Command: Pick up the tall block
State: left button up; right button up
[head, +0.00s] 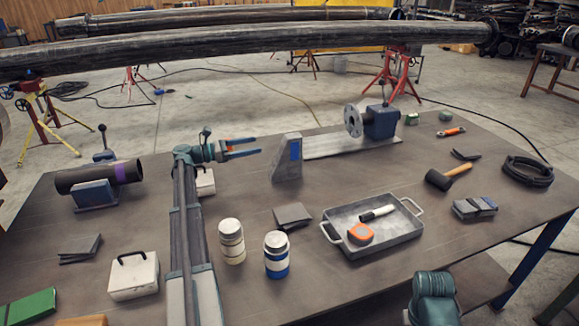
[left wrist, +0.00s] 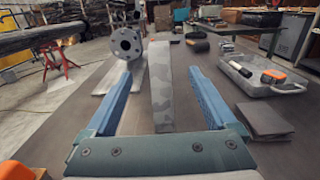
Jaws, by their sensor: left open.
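The tall block (head: 287,158) is a grey, upright, wedge-shaped block with a blue patch on one face. It stands on the table near the middle. My left gripper (head: 259,146) is open and empty, just left of the block's upper part, fingers pointing at it with a small gap in the head view. In the left wrist view the block (left wrist: 161,92) shows a mottled grey narrow face, lined up between the two blue fingers (left wrist: 165,66). Of my right arm only a teal part shows at the bottom right; its fingers are out of frame.
Behind the block, a flanged pipe fitting (head: 354,121) sits in a blue holder (head: 381,122) by a pale plate (head: 340,142). A dark pipe (head: 98,177) rests at left.

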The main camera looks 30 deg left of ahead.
aim_at(285, 139)
pick_arm(q)
jog(key=x, duration=1.4)
jog(key=shift+a, duration=0.1)
grip_shut()
dwell(0.4)
